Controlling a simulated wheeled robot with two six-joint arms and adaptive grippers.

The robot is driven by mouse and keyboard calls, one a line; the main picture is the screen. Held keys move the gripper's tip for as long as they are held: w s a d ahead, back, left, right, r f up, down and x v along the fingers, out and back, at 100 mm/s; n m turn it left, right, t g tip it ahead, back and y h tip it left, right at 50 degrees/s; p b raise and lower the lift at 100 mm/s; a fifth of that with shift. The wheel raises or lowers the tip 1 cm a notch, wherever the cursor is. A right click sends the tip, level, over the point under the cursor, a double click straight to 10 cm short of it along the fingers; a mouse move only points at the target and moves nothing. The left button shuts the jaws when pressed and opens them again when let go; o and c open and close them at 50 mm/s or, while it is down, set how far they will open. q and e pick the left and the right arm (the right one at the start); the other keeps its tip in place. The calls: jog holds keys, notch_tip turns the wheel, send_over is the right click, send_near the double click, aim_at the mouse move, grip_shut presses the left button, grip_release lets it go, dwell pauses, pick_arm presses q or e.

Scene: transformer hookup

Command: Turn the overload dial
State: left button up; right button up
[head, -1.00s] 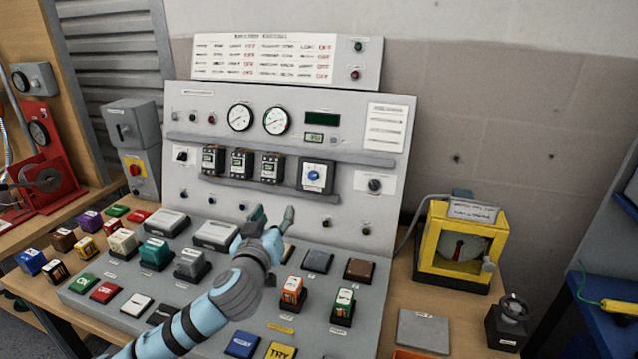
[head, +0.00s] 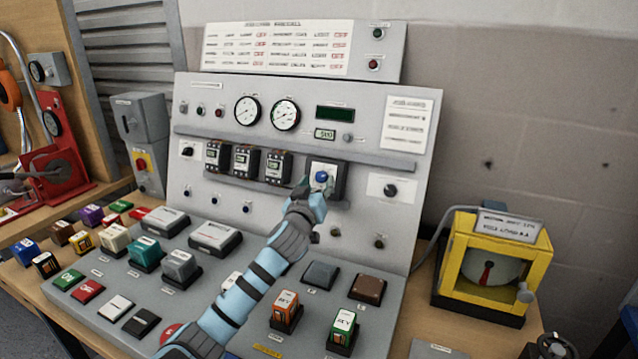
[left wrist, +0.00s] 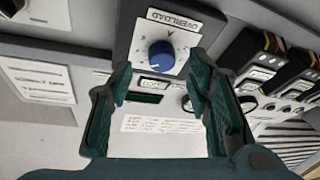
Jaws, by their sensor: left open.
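The overload dial (head: 322,176) is a blue knob on a white-faced grey box at the right end of the row of black breakers on the upright panel. In the left wrist view the blue knob (left wrist: 161,54) sits under the printed word OVERLOAD, with a scale around it. My left gripper (head: 316,186) is just in front of the dial's lower part. Its dark green fingers (left wrist: 160,85) are spread apart, with the knob showing beyond and between their tips. I cannot tell whether a finger touches it. My right gripper is not in view.
Several breakers (head: 245,161) stand left of the dial, and a black knob (head: 391,190) is to its right. A grey shelf (head: 300,148) runs above. Coloured blocks cover the sloping desk below. A yellow-framed gauge box (head: 490,265) stands at the right.

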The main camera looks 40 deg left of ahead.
aim_at(321, 177)
pick_arm(q)
jog(key=shift+x, duration=0.95)
jog(key=shift+w+a, duration=0.25)
jog(key=shift+w, duration=0.05)
jog(key=shift+s, duration=0.1)
grip_shut()
